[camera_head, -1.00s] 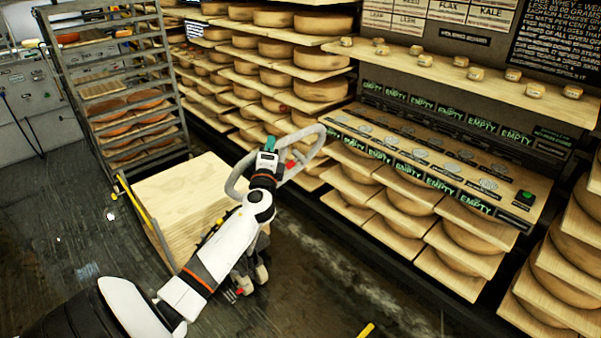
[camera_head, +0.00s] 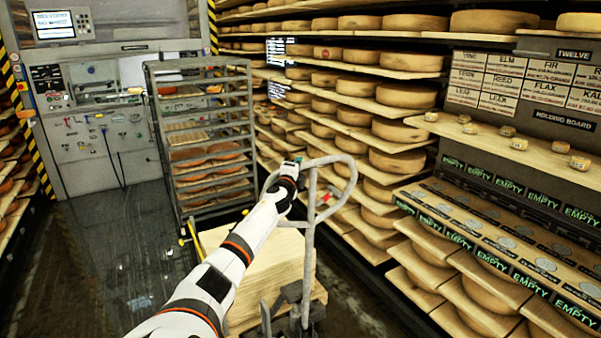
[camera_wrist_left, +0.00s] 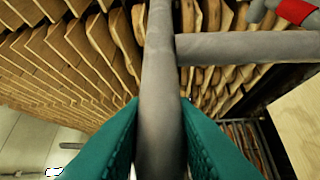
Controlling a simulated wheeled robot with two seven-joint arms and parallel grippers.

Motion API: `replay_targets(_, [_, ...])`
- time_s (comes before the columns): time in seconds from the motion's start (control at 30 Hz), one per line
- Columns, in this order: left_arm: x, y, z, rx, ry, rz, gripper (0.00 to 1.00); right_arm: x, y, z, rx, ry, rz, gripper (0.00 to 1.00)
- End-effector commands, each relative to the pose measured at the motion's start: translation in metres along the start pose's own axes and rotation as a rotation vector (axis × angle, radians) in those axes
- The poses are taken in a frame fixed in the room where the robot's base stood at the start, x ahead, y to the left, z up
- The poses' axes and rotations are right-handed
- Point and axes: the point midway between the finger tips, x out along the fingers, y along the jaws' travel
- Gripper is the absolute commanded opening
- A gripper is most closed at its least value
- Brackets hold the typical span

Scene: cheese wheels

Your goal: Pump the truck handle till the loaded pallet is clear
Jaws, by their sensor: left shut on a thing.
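The truck handle (camera_head: 349,175) is a grey looped bar with a red part, on a stem (camera_head: 308,240) that looks about upright. My left gripper (camera_head: 290,166) is shut on the left side of the loop. In the left wrist view, its teal fingers (camera_wrist_left: 160,115) lie on both sides of the grey bar (camera_wrist_left: 160,60). The load, a block of pale wooden boards (camera_head: 275,268), stands behind the stem. The dark truck base (camera_head: 292,310) shows low in the head view. The pallet's underside and any gap to the floor are hidden. My right gripper is not in view.
A metal rack (camera_head: 203,140) with orange cheeses stands just behind the load. Shelves of cheese wheels (camera_head: 403,95) line the right side close to the handle. A grey machine panel (camera_head: 95,130) is at the back left. The dark floor (camera_head: 125,245) on the left is clear.

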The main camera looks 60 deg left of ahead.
Motion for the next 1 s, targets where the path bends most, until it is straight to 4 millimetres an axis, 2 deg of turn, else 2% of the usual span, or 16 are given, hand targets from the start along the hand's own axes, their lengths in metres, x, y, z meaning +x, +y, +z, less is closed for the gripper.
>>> replay_targets(0.4, [0.0009, 0.0004, -0.0007, 0.004, -0.001, 0.001, 0.0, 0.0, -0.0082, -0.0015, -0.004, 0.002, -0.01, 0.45])
replay_targets(0.43, [0.0009, 0.0004, -0.0006, 0.004, -0.001, 0.001, 0.28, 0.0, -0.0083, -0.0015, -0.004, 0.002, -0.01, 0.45])
replay_targets(0.53, [0.0008, 0.0001, -0.0006, 0.003, -0.001, 0.0, 0.45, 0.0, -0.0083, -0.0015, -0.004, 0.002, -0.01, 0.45])
replay_targets(0.87, [-0.0004, -0.0009, -0.0006, 0.003, -0.001, -0.001, 0.45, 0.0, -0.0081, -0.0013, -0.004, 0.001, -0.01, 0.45])
replay_targets(1.0, [-0.0078, -0.0018, -0.0011, 0.007, 0.0, -0.001, 0.45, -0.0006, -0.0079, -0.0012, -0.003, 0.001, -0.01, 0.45])
